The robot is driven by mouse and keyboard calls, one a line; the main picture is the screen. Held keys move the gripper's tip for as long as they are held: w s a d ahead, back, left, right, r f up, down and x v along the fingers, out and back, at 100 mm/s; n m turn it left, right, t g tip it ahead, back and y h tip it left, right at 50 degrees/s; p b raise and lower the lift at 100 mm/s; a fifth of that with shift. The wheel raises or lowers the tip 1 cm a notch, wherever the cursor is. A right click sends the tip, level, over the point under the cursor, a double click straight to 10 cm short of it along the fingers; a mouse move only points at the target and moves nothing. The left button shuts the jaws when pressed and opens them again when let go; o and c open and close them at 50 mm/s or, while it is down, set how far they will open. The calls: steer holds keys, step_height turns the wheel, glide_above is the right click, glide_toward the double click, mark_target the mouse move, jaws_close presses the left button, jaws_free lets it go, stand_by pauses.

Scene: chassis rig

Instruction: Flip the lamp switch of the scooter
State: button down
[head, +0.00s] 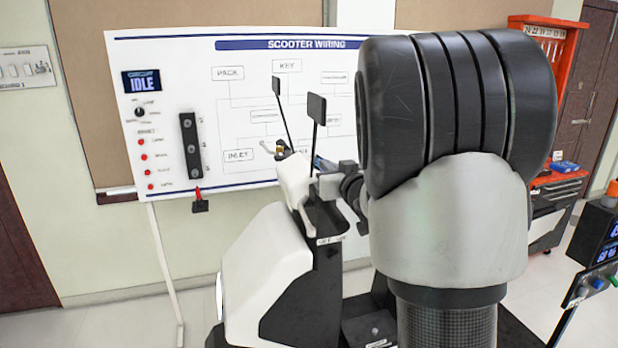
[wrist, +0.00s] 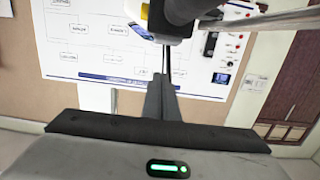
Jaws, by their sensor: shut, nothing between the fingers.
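The scooter (head: 270,260) stands in the head view with a white and black body and two dark mirrors on stalks. My own arm covers its right side and much of the handlebar area. In the wrist view a dark rounded handlebar part (wrist: 190,8) shows at the top, with a white piece beside it. I cannot make out the lamp switch in either view. My gripper (wrist: 167,75) is shut and empty, its fingertips pointing at the handlebar area just below the white piece. Whether they touch it cannot be told.
A white scooter wiring board (head: 225,120) stands behind, with an IDLE display (head: 141,81) and red buttons at its left. An orange and black tool cabinet (head: 560,190) is at the right. A dark stand with a display (head: 597,235) is at the right edge. Floor is clear at lower left.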

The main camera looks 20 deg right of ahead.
steer(key=shift+w+f, duration=0.2)
steer(key=shift+f, duration=0.8)
steer(key=shift+w+f, duration=0.2)
steer(key=shift+f, duration=0.8)
steer(key=shift+f, duration=0.1)
